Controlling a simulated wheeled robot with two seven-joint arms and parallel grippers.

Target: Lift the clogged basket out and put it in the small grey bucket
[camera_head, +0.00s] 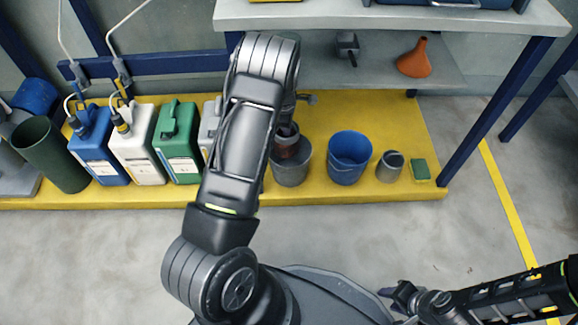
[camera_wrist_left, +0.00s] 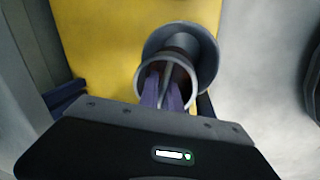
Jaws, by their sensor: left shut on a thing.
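My left gripper (camera_wrist_left: 163,88) is shut on the basket (camera_wrist_left: 191,62), a round cup-like piece with a pale rim and a brown inside. In the head view the brownish basket (camera_head: 287,146) shows just right of my left arm, and that arm hides most of the gripper. A grey bucket (camera_head: 292,176) stands on the yellow platform below it. The wrist view shows the bucket's rim (camera_wrist_left: 205,32) around and behind the basket. I cannot tell whether the basket is inside the bucket or just above it. My right gripper (camera_head: 393,300) is low on the right, away from everything, its jaws unclear.
Right of the grey bucket are a blue bucket (camera_head: 348,165), a smaller grey container (camera_head: 390,172) and a green sponge (camera_head: 420,169). Blue, white and green (camera_head: 178,145) canisters stand left of my arm. A shelf with an orange funnel (camera_head: 414,60) is behind. The floor in front is clear.

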